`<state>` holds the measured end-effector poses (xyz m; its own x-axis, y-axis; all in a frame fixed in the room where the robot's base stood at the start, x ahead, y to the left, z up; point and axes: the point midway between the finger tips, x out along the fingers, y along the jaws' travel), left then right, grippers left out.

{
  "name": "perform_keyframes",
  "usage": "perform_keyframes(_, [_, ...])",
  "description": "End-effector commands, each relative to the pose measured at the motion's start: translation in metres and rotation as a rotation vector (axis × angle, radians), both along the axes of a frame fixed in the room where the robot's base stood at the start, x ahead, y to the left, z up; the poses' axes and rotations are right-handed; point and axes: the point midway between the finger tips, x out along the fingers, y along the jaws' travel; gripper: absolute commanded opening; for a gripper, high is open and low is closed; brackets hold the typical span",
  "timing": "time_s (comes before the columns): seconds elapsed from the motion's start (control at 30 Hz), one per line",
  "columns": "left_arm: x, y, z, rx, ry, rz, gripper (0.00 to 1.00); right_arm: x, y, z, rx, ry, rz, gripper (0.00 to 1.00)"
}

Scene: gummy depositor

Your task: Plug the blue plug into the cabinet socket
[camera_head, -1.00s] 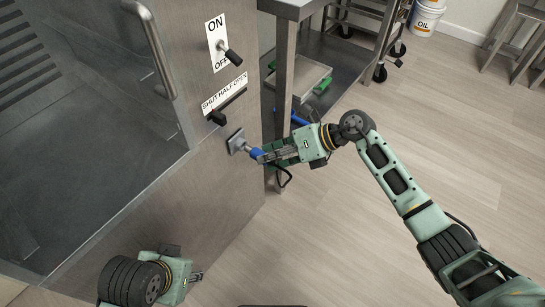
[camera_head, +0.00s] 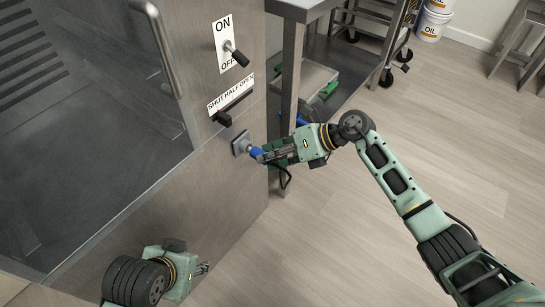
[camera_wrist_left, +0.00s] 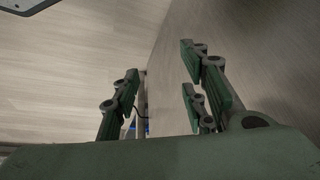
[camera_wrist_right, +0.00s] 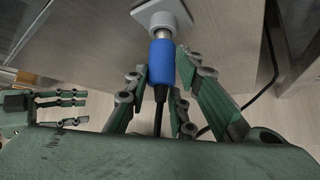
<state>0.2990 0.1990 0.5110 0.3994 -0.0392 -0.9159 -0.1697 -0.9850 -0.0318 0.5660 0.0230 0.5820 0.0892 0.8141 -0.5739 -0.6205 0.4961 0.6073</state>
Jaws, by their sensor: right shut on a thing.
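The blue plug (camera_head: 256,153) is held by my right gripper (camera_head: 268,154) at the cabinet's side wall. The right wrist view shows the plug (camera_wrist_right: 161,62) between the fingers of that gripper (camera_wrist_right: 160,82), its black cable trailing back. The plug's silver end points straight at the square grey socket (camera_head: 241,143) and meets its round collar in the right wrist view (camera_wrist_right: 163,14). How deep it sits inside is hidden. My left gripper (camera_head: 203,268) is low beside the cabinet, empty, its fingers apart in the left wrist view (camera_wrist_left: 160,88).
The cabinet (camera_head: 190,190) carries an ON/OFF switch (camera_head: 235,54) and a black lever (camera_head: 224,117) above the socket. A metal table leg (camera_head: 289,80) stands close behind my right gripper. Oil buckets (camera_head: 431,22) stand at the back. The floor (camera_head: 350,230) at the right is clear.

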Motion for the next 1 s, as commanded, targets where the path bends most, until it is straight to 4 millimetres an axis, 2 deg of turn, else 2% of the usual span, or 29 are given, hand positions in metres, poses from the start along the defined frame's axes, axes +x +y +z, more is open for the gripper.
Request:
perform_keyframes(0.63, [0.024,-0.007,0.007,-0.021,-0.099,-0.009,0.4,0.005,0.008,0.0,0.001,-0.001,0.001,0.0])
perform_keyframes(0.9, [0.025,-0.009,0.008,-0.024,-0.102,-0.009,0.4,0.005,0.008,0.0,0.001,-0.001,0.001,0.0])
perform_keyframes(0.93, [0.025,-0.009,0.008,-0.024,-0.101,-0.009,0.4,0.005,0.008,0.0,0.001,-0.001,0.001,0.23])
perform_keyframes(1.0, [0.024,-0.009,0.008,-0.024,-0.101,-0.009,0.4,0.005,0.008,0.0,0.001,-0.001,0.001,0.3])
